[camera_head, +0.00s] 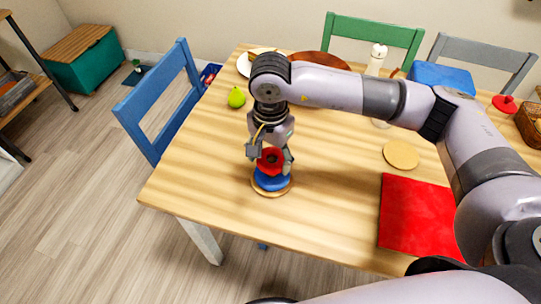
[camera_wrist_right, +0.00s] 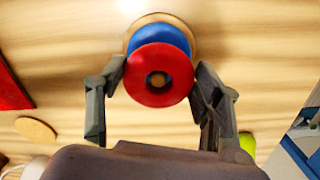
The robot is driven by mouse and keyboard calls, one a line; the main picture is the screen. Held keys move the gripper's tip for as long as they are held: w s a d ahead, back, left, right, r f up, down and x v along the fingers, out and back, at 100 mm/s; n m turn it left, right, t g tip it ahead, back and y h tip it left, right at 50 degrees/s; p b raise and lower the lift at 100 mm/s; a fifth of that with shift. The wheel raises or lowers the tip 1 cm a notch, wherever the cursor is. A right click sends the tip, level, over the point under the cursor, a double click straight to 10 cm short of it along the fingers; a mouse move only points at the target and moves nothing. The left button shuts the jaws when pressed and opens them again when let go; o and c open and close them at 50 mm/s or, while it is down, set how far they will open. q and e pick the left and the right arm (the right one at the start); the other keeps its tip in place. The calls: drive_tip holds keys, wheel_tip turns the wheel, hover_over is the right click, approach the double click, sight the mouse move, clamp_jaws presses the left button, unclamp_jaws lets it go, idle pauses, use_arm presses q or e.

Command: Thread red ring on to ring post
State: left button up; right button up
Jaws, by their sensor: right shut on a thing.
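The red ring (camera_head: 269,162) is between the fingers of my right gripper (camera_head: 270,157), which is shut on it. It is above a blue ring (camera_head: 271,181) that lies on the round wooden base (camera_head: 271,193) of the ring post. In the right wrist view, the red ring (camera_wrist_right: 157,94) sits between the two fingertips (camera_wrist_right: 157,72) and partly covers the blue ring (camera_wrist_right: 160,34). A tan round shape shows in the red ring's hole; I cannot tell whether the post is through it. My left gripper is not in view.
The stand is on a wooden table (camera_head: 330,190) near its left front part. A green pear (camera_head: 236,97) stands behind it. A red mat (camera_head: 415,215) and a tan disc (camera_head: 401,155) lie to the right. A blue chair (camera_head: 165,100) is at the left edge.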

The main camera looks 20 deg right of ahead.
drive_tip(key=shift+b, duration=0.8)
idle(0.9)
drive_tip(key=o, duration=1)
drive_tip(key=shift+o, duration=0.2)
drive_tip(key=shift+r, duration=0.1)
wheel_tip(320, 180, up, 12)
idle(0.8)
